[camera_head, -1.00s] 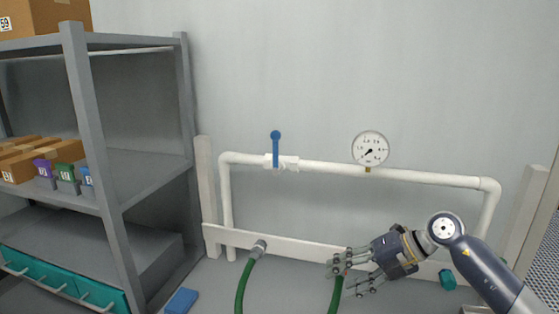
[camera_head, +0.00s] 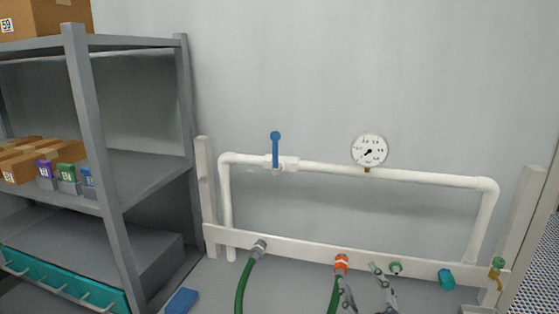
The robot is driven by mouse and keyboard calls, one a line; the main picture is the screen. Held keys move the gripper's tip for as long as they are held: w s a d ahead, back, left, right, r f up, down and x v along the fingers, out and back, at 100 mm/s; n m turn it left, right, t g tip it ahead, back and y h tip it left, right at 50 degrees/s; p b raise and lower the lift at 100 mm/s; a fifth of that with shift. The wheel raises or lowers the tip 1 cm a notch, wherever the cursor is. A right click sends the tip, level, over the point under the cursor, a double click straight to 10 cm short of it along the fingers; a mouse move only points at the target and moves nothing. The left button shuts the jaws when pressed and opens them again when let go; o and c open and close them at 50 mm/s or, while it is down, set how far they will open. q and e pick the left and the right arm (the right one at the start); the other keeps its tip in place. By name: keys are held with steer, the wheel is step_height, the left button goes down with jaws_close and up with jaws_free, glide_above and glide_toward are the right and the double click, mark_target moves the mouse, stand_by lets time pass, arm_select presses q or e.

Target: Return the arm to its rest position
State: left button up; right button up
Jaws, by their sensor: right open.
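My right gripper (camera_head: 366,290) shows at the bottom edge of the head view, right of centre. Only its fingers are in the picture; they are spread open with nothing between them that I can see. One finger overlaps the green hose (camera_head: 333,296) below the orange coupling (camera_head: 341,263); I cannot tell whether they touch. The rest of the right arm is below the picture. My left gripper is not in view.
A white pipe frame (camera_head: 425,176) with a blue-handled valve (camera_head: 275,148) and a gauge (camera_head: 369,151) stands against the wall. A second green hose (camera_head: 244,284) hangs from a grey coupling (camera_head: 259,248). A grey shelf (camera_head: 152,182) with boxes stands left. A blue block (camera_head: 181,301) lies low.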

steer(key=s+d+f+m+g+h, duration=0.3)
steer(key=s+d+f+m+g, duration=0.15)
steer(key=s+f, duration=0.4)
steer(key=s+a+f+g+y, duration=0.1)
steer(key=s+f+g, duration=0.35)
steer(key=s, duration=0.35)
steer(key=s+f+m+g, duration=0.1)
steer(key=s+f+g, duration=0.2)
steer(key=s+f, duration=0.3)
steer(key=s+a+f+g+y, duration=0.1)
steer(key=s+f+g, duration=0.25)
steer(key=s, duration=0.55)
step_height(320, 180, down, 26)
steer(key=g, duration=0.1)
steer(key=s+d+f+g, duration=0.1)
steer(key=s+d+f, duration=0.2)
steer(key=s+f, duration=1.4)
steer(key=shift+s+h, duration=0.3)
steer(key=shift+s, duration=0.2)
